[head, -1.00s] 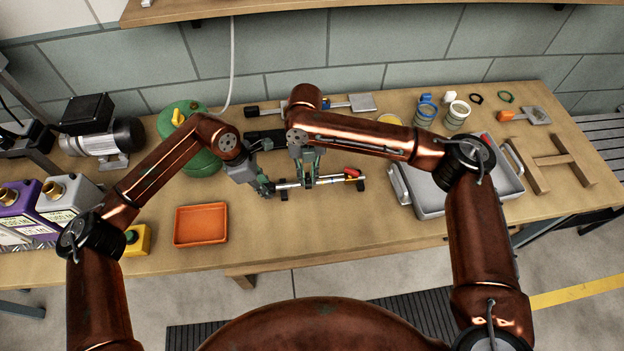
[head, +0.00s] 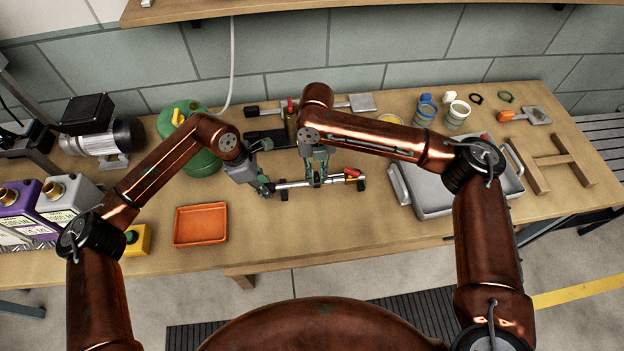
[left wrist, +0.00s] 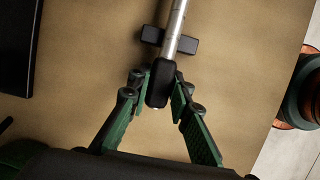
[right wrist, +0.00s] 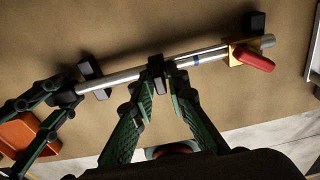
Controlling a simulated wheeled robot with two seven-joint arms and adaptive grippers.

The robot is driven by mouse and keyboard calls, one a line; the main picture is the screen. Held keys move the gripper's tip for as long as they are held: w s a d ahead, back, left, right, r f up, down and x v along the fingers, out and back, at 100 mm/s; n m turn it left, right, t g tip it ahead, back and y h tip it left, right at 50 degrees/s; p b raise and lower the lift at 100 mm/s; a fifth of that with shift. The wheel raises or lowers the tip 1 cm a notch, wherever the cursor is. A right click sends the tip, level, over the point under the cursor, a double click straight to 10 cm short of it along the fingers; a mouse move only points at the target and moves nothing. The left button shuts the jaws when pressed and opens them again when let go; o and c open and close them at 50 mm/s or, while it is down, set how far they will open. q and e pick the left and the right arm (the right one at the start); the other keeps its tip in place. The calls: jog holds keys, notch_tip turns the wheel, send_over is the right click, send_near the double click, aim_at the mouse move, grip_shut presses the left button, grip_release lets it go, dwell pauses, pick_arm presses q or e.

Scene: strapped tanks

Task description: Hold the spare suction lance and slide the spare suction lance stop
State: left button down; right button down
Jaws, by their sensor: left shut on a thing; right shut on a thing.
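The spare suction lance (head: 295,183) is a thin silver tube lying across two black rests; it also shows in the left wrist view (left wrist: 176,25) and right wrist view (right wrist: 125,77). My left gripper (head: 268,188) is shut on its black end (left wrist: 160,85), at the left in the head view. My right gripper (head: 318,183) is shut on a small dark block around the tube, which looks like the stop (right wrist: 156,69). A blue band (right wrist: 196,58) lies just right of it. A brass piece with a red lever (right wrist: 252,59) sits near the right end.
An orange tray (head: 201,225) lies front left, and a grey tray (head: 433,206) stands to the right. A green tank (head: 201,162) stands behind my left arm. A black-handled tool (head: 267,111) lies at the back. The bench in front of the lance is clear.

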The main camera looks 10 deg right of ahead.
pick_arm(q)
jog(key=shift+a, duration=0.1)
pick_arm(e)
jog(key=shift+d, duration=0.25)
jog(key=c, duration=1.8)
grip_release()
notch_tip(320, 180, up, 20)
jog(key=w, duration=0.1)
jog(key=shift+w, duration=0.15)
pick_arm(q)
jog(key=c, duration=1.7)
grip_release()
